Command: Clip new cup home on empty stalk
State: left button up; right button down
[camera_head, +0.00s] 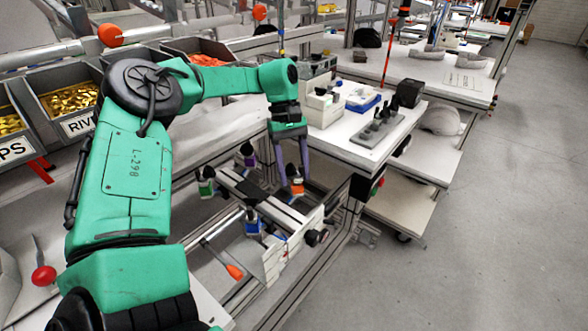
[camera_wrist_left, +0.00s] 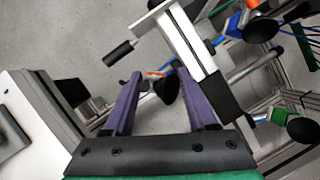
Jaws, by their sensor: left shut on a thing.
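My left gripper (camera_head: 290,165), with purple fingers, points down over the far right corner of a frame. It is shut on a black cup (camera_head: 291,172), which also shows between the fingertips in the left wrist view (camera_wrist_left: 167,89). The cup is right at an orange-and-blue stalk (camera_head: 297,188); I cannot tell whether it is seated on it. Other stalks are green (camera_head: 206,188), purple (camera_head: 248,160) and blue (camera_head: 252,228), each with a black cup on it. My right gripper is not in view.
A grey rack (camera_head: 379,127) with several black cups stands on the white table to the right, beside white boxes (camera_head: 322,108). Bins of yellow parts (camera_head: 70,98) are at left. A black-ended handle (camera_head: 316,238) sticks out from the frame. Open floor lies at right.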

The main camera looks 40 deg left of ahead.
pick_arm(q)
jog(key=shift+f, duration=0.15)
dwell(0.3)
jog(key=o, duration=1.4)
jog(key=shift+o, duration=0.2)
jog(key=p+v, duration=0.4)
jog(key=v, duration=1)
jog(key=shift+a+r, duration=0.15)
jog(key=shift+r, duration=0.15)
